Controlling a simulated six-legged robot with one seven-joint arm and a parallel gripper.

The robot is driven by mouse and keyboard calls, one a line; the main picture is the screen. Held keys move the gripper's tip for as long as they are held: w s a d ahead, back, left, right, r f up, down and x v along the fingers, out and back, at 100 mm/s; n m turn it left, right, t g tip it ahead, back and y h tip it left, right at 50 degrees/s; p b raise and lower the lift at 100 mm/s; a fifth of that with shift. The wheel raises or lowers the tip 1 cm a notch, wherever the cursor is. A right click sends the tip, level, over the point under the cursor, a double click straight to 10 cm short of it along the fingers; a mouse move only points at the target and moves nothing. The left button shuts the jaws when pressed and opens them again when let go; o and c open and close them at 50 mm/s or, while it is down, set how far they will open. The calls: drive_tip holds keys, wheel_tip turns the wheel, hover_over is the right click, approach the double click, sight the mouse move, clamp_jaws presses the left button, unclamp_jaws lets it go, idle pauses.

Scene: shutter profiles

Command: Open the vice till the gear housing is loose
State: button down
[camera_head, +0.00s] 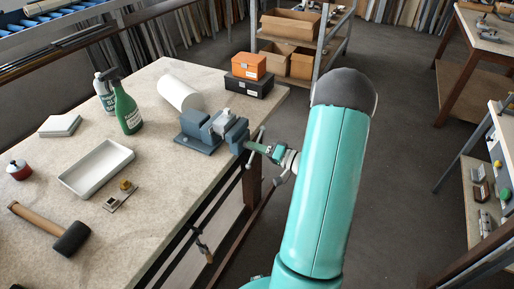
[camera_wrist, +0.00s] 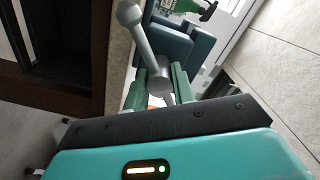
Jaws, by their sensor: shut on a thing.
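The blue-grey vice (camera_head: 197,139) is mounted at the right edge of the workbench. A light grey block, which looks like the gear housing (camera_head: 222,122), sits between its jaws. My gripper (camera_head: 257,148) is at the vice's screw end, its green fingers shut on the vice handle (camera_head: 249,161). In the wrist view, the grey handle bar (camera_wrist: 143,40) with its ball end slants between the fingertips of my gripper (camera_wrist: 159,82). The blue vice body (camera_wrist: 176,44) lies just beyond. The gear housing cannot be made out in the wrist view.
On the bench (camera_head: 155,200) stand a green spray bottle (camera_head: 126,108), a white roll (camera_head: 180,92), a white tray (camera_head: 97,168), a mallet (camera_head: 50,229) and orange and black boxes (camera_head: 249,66). The bench's front edge runs under the handle.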

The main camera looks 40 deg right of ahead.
drive_tip(key=shift+w+a+n, duration=0.15)
drive_tip(key=shift+n, duration=0.15)
drive_tip(key=c, duration=1.2)
unclamp_jaws()
drive_tip(key=shift+w, duration=0.1)
drive_tip(key=shift+o, duration=0.2)
drive_tip(key=v, duration=1.4)
